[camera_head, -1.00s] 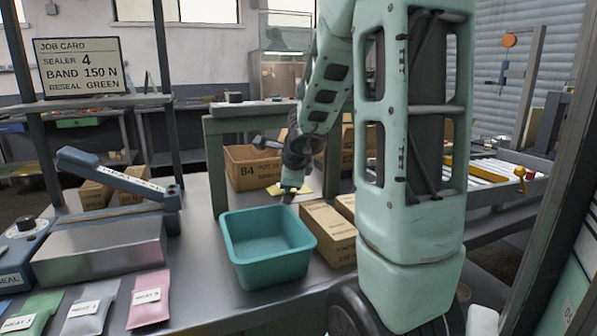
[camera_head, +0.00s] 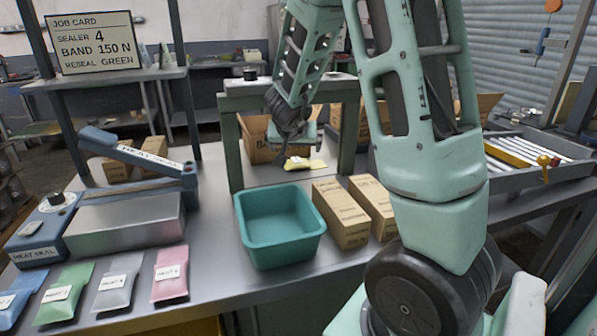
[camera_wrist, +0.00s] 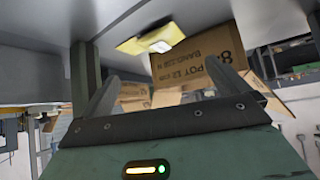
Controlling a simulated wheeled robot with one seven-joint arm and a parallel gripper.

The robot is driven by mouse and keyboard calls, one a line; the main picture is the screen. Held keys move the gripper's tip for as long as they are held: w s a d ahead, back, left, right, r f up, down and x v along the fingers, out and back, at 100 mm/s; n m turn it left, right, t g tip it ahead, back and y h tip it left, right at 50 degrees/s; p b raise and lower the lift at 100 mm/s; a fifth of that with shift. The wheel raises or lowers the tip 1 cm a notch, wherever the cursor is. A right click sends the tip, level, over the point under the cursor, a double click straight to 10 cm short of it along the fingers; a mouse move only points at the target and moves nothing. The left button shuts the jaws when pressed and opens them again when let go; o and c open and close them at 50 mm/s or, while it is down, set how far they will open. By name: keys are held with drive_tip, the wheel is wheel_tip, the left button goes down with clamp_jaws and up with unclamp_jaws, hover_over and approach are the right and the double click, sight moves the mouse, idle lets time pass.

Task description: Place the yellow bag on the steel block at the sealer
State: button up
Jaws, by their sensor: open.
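The yellow bag (camera_head: 312,165) with a white label lies on the grey bench under the green-framed stand, behind the teal bin. It also shows in the wrist view (camera_wrist: 133,44), beyond my fingertips and apart from them. My gripper (camera_wrist: 158,84) is open, with nothing between its fingers. In the head view it is small and partly hidden by my own wrist, close to the bag. The steel block (camera_head: 125,228) is at the heat sealer (camera_head: 42,228) at left, under the raised blue sealer arm (camera_head: 135,150). Its top is bare.
The teal bin (camera_head: 280,252) stands between sealer and boxes and looks empty. Blue, green (camera_head: 65,292), grey and pink (camera_head: 170,274) bags lie in front of the block. Two cartons (camera_head: 341,213) stand right of the bin. The stand's legs (camera_head: 232,150) flank the yellow bag.

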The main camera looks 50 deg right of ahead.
sight(296, 160)
drive_tip(key=b+x, duration=0.2)
drive_tip(key=x, duration=0.3)
drive_tip(key=shift+w+d+f, duration=0.2)
drive_tip(key=shift+f, duration=0.05)
drive_tip(key=b+x, duration=0.2)
drive_tip(key=x, duration=0.2)
drive_tip(key=shift+w+a+f, duration=0.1)
drive_tip(key=shift+w+f, duration=0.1)
drive_tip(key=shift+f, duration=0.05)
drive_tip(key=shift+w+d+f+b, duration=0.15)
drive_tip(key=shift+d+b, duration=0.1)
drive_tip(key=shift+b, duration=0.05)
drive_tip(key=c, duration=1.1)
drive_tip(key=shift+a, duration=0.1)
drive_tip(key=shift+a+r, duration=0.1)
drive_tip(key=shift+r, duration=0.25)
drive_tip(key=shift+c, duration=1.1)
drive_tip(key=s+a+r+p, duration=0.5)
drive_tip(key=s+a+r, duration=0.2)
drive_tip(key=a, duration=0.4)
drive_tip(key=shift+s+r+p, duration=0.25)
drive_tip(key=shift+s+p, duration=0.1)
drive_tip(key=shift+s, duration=0.3)
